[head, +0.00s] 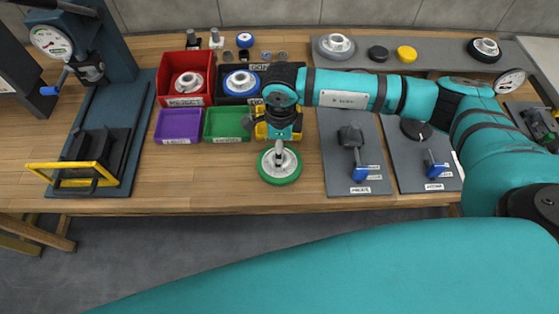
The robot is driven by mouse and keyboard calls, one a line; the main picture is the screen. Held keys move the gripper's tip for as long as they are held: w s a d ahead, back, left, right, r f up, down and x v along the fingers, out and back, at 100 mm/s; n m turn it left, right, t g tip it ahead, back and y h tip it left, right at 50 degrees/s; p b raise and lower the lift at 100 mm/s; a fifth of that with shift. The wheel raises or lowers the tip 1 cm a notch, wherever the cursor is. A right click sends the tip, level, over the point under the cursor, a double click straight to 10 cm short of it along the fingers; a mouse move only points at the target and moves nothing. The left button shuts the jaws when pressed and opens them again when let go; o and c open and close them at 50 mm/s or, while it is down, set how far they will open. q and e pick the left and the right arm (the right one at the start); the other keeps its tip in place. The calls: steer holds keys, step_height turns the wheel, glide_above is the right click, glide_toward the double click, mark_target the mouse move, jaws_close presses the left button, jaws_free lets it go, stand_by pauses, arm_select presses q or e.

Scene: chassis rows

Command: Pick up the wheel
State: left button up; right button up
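A wheel (268,173) with a green rim and a pale grey hub lies near the front edge of the wooden bench, in the middle of the head view. My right gripper (279,150) comes down from above over the wheel's hub. Its fingertips overlap the hub in the picture. I cannot tell whether they are closed on it or whether the wheel touches the bench. My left gripper is not in view.
A purple bin (179,126), a green bin (226,125) and a partly hidden yellow bin stand behind the wheel. A red bin (169,64) and a black bin hold other wheels. Tool mats (340,175) lie right; a press (110,50) stands left.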

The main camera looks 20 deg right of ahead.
step_height(320, 180, down, 4)
steer(key=shift+a+r+p, duration=0.15)
steer(key=shift+p, duration=0.7)
steer(key=shift+f, duration=0.6)
steer(key=c, duration=1.6)
steer(key=shift+r, duration=0.1)
steer(key=shift+c, duration=0.2)
